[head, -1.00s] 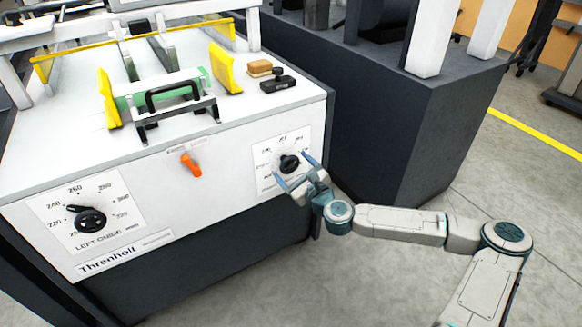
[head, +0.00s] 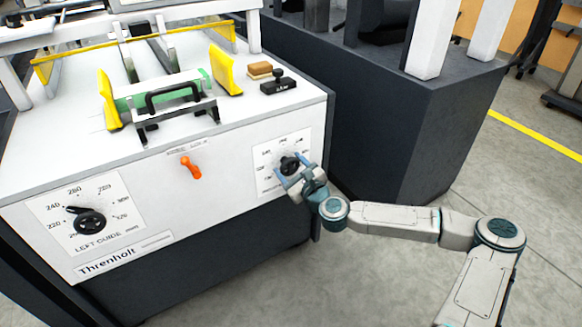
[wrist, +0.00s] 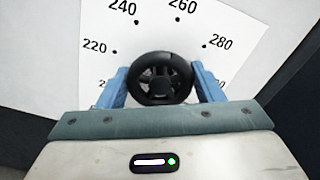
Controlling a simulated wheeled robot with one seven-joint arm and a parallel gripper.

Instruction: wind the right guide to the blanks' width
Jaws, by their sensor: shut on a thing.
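The right guide's black handwheel (wrist: 161,80) stands before a white dial plate in the wrist view, with 220, 240, 260 and 280 readable. My gripper (wrist: 160,72) has one blue finger on each side of it, shut on its rim. In the head view the same wheel (head: 289,165) is partly covered by my gripper (head: 291,175). Where its pointer stands is hard to tell. Two yellow guide plates, left (head: 109,100) and right (head: 225,70), flank a green piece (head: 135,98) on the machine top.
An orange lever (head: 191,167) sits between the dials. A black stamp-like object (head: 279,82) and a tan block (head: 260,69) lie on top. A dark cabinet (head: 390,120) stands close right.

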